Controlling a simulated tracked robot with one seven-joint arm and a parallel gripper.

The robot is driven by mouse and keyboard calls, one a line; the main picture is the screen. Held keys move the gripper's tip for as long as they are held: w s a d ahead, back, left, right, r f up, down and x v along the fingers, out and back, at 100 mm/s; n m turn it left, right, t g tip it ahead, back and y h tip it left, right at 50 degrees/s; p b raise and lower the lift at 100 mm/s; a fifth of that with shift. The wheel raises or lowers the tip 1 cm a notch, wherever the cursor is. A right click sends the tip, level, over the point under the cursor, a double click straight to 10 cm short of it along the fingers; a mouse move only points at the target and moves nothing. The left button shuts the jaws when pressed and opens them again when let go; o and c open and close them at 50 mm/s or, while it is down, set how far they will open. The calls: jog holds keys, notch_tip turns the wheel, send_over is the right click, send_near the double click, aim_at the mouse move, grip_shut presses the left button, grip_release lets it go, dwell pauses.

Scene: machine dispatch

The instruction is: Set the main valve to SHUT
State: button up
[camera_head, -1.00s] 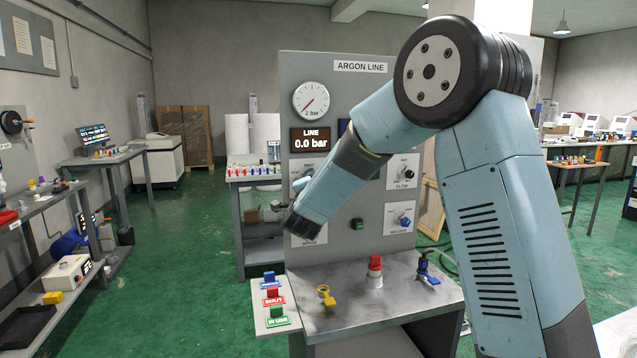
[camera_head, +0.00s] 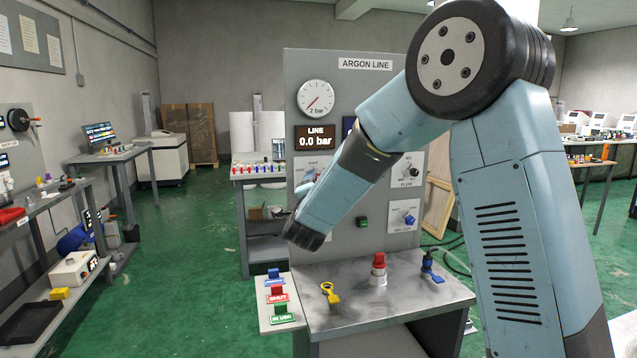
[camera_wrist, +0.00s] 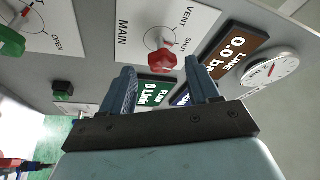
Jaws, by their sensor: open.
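The MAIN valve plate (camera_wrist: 135,35) is seen at a tilt in the wrist view, with VENT and SHUT printed beside its dial. Its red knob (camera_wrist: 164,62) shows between the fingertips of my gripper (camera_wrist: 160,68), which is open. I cannot tell whether the fingers touch the knob, nor clearly which mark it points to. In the head view, my forearm covers most of this plate (camera_head: 299,164) and hides the knob. The line display (camera_head: 314,139) reads 0.0 bar, and the pressure gauge (camera_head: 316,98) is above it.
Other panel valves include a blue knob (camera_head: 409,219) at lower right and a green knob (camera_wrist: 10,42) beside the MAIN plate. A bench below the panel holds a yellow key-like piece (camera_head: 330,292) and a red-topped fitting (camera_head: 378,268).

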jog(key=s+f, duration=0.1)
jog(key=s, duration=0.8)
jog(key=shift+a+f, duration=0.3)
jog(key=shift+f, duration=0.05)
